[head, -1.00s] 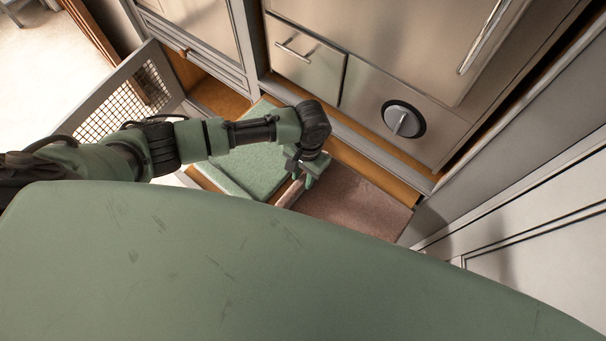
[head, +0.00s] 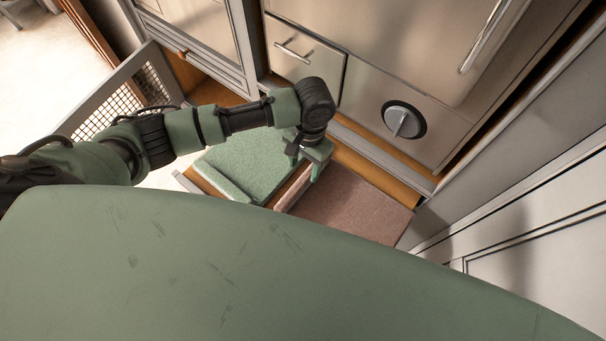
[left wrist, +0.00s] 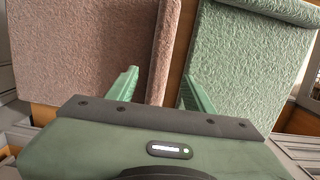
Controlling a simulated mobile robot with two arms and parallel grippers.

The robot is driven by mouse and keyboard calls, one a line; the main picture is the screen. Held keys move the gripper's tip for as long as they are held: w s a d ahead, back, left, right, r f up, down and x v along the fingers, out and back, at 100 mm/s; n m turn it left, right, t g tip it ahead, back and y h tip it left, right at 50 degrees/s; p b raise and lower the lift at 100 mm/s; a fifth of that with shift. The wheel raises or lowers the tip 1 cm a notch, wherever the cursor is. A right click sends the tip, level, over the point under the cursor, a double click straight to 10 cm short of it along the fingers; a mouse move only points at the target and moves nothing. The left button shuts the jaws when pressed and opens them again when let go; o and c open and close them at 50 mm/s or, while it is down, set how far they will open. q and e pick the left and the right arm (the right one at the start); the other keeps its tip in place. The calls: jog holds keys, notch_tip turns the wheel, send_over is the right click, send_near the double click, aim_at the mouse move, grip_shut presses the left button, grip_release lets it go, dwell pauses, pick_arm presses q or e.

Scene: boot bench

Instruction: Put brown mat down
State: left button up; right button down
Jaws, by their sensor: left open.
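The brown mat (head: 352,207) lies flat on the wooden surface in the right part of the low compartment in the head view. In the left wrist view the brown mat (left wrist: 85,50) fills the left side, with an upright edge along its right side. My left gripper (head: 309,170) is open above that edge, between the brown mat and a green mat. In the left wrist view the fingers of my left gripper (left wrist: 157,92) are apart, with nothing clearly held between them. My right gripper is not in view.
The green mat (head: 248,165) with a rolled edge lies left of the brown mat. A mesh door (head: 122,102) stands open at left. A cabinet front with a round knob (head: 403,121) rises behind. My green body covers the foreground.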

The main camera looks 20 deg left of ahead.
pick_arm(q)
notch_tip(320, 180, up, 6)
jog(key=shift+w+b, duration=0.35)
jog(key=shift+d, duration=0.1)
dwell(0.3)
